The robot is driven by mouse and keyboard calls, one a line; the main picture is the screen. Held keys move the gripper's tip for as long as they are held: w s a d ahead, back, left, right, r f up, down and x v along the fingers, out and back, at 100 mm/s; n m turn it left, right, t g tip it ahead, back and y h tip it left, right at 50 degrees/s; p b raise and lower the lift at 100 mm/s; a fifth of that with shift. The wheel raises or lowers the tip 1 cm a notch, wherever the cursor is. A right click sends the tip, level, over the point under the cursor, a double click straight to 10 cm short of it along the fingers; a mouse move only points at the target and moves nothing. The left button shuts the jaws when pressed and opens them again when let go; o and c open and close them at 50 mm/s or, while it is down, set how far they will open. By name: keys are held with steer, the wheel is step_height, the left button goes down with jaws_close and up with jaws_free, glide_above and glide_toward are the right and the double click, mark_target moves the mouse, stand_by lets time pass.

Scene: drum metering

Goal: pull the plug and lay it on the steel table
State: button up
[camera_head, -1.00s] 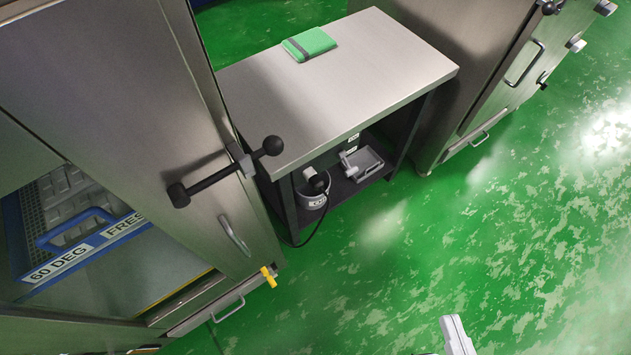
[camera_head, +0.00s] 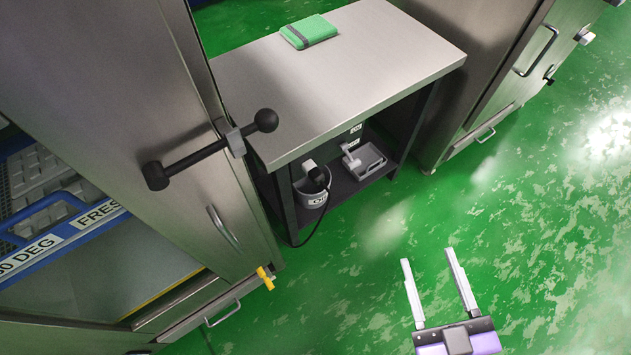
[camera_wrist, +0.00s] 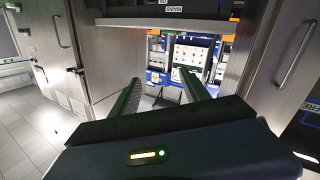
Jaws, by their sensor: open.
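The steel table (camera_head: 350,62) stands at the upper middle of the head view, its top mostly bare. Under it, a black plug-like piece (camera_head: 318,177) with a black cord sits by a pale block, at the mouth of a grey labelled pot (camera_head: 312,196). The cord runs down past the table leg. How the plug is seated is too small to tell. My gripper (camera_head: 428,256) is open and empty over the green floor, in front and right of the table, well apart from the plug. Its two fingers (camera_wrist: 160,76) also show spread in the wrist view.
A grey tray (camera_head: 363,160) sits on the lower shelf. A steel cabinet with a black bar handle (camera_head: 210,150) stands close on the left, another cabinet on the right. The floor in front is clear.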

steer(key=w+a+f+n+t+y+b, duration=0.1)
steer(key=w+a+f+n+y+b, duration=0.25)
steer(key=w+f+n, duration=0.55)
steer(key=w+a+f+n+y+b, duration=0.2)
steer(key=w+f+n+b, duration=0.2)
steer(key=w+n, duration=0.7)
steer(key=w+a+f+n+g+y+b, duration=0.1)
steer(key=w+a+f+n, duration=0.3)
steer(key=n, duration=0.6)
steer(key=n+g+y, duration=0.1)
steer(key=n+g, duration=0.1)
steer(key=n, duration=0.6)
glide_toward(321, 182)
steer(key=shift+x, duration=0.8)
steer(key=shift+d, duration=0.1)
steer(key=shift+b+x, duration=0.75)
steer(key=shift+x, duration=3.8)
jaws_close()
